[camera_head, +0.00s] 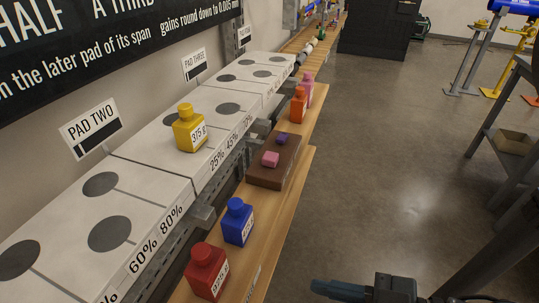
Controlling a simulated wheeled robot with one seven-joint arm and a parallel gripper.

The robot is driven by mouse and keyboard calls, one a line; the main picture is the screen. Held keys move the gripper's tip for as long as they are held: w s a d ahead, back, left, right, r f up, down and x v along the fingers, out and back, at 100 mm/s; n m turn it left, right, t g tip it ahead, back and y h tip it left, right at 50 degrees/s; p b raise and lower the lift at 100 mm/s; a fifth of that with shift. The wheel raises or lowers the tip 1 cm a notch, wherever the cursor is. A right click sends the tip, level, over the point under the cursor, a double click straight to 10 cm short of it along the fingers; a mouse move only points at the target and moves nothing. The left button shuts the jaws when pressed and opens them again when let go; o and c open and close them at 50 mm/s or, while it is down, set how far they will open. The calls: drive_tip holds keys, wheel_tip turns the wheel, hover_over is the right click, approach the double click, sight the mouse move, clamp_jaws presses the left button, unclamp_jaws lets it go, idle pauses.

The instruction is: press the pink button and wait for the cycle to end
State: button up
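The pink button (270,159) is a small raised block on the near part of a brown box (264,178). A smaller purple button (282,139) sits behind it on the same box. The box rests on a wooden shelf beside the white pads. My gripper (340,289) shows only in part at the bottom edge, right of the shelf and well apart from the button. Its opening cannot be made out. Nothing visibly covers the pink button.
A red bottle (206,271) and a blue bottle (237,222) stand nearer on the shelf; orange (298,106) and pink (307,88) bottles stand beyond the box. A yellow bottle (189,129) stands on a white pad. Open floor lies right of the shelf.

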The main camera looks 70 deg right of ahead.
clamp_jaws()
idle(0.8)
